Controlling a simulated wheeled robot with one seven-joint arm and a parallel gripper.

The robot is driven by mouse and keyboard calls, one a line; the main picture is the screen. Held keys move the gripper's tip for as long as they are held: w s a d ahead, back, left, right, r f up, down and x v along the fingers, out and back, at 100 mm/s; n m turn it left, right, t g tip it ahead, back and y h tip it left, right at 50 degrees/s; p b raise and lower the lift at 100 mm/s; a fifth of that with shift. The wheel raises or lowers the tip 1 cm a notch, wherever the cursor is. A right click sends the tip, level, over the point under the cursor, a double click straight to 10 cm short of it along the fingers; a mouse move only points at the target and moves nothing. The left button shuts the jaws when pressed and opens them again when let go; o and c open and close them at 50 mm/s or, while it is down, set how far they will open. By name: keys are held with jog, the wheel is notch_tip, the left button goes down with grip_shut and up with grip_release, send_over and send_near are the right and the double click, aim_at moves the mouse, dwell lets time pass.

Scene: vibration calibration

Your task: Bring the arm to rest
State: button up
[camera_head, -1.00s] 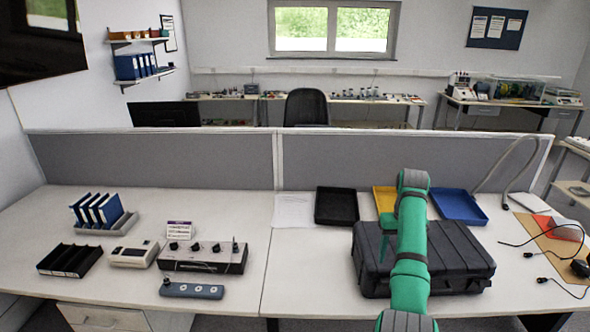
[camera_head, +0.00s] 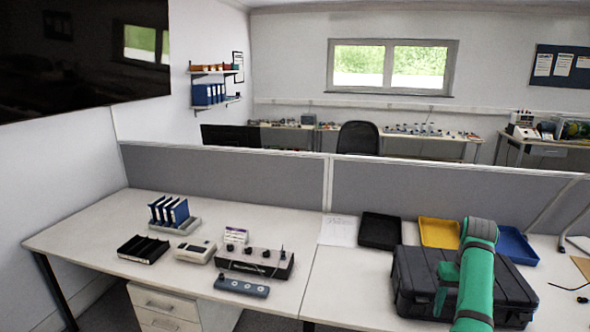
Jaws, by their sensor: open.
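My green arm with dark grey joint bands rises from the bottom edge at the right of the head view, in front of the black case (camera_head: 412,270). It bends at a grey-banded joint near the case's far edge, and a thinner green part shows just left of it, over the case. My gripper's fingers are not visible. The case lies shut on the right desk (camera_head: 345,285), partly covered by the arm.
Behind the case are black (camera_head: 380,231), yellow (camera_head: 438,232) and blue (camera_head: 516,245) trays. A control box (camera_head: 254,263), a small meter (camera_head: 196,251), a sensor strip (camera_head: 241,287) and blue binders (camera_head: 168,212) stand on the left desk. A grey partition (camera_head: 230,178) runs behind.

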jog(key=w+a+f+t, duration=0.1)
jog(key=a+f, duration=0.4)
jog(key=f, duration=0.4)
jog(key=a+f+n+t, duration=0.1)
jog(key=a+f+t, duration=0.1)
jog(key=a+f, duration=0.6)
jog(key=w+a+f+t, duration=0.1)
jog(key=a+f, duration=0.2)
jog(key=f, duration=0.8)
jog(key=s+a+f+t, duration=0.3)
jog(key=s+a+f, duration=1)
jog(key=a, duration=0.4)
jog(key=s+a+r+t, duration=0.1)
jog(key=s+a+r, duration=0.15)
jog(key=s, duration=0.55)
jog(key=s+a+r+t+h, duration=0.1)
jog(key=s+a+r+t, duration=0.1)
jog(key=s+a, duration=0.35)
jog(key=s+a+r+t, duration=0.1)
jog(key=s+r, duration=0.1)
jog(key=s, duration=0.7)
jog(key=s+a+r+t, duration=0.1)
jog(key=s+r+t, duration=0.1)
jog(key=s+r, duration=0.6)
jog(key=s+a+r+n+t+y, duration=0.1)
jog(key=s+r+t, duration=0.1)
jog(key=s+r, duration=0.6)
notch_tip(320, 180, up, 7)
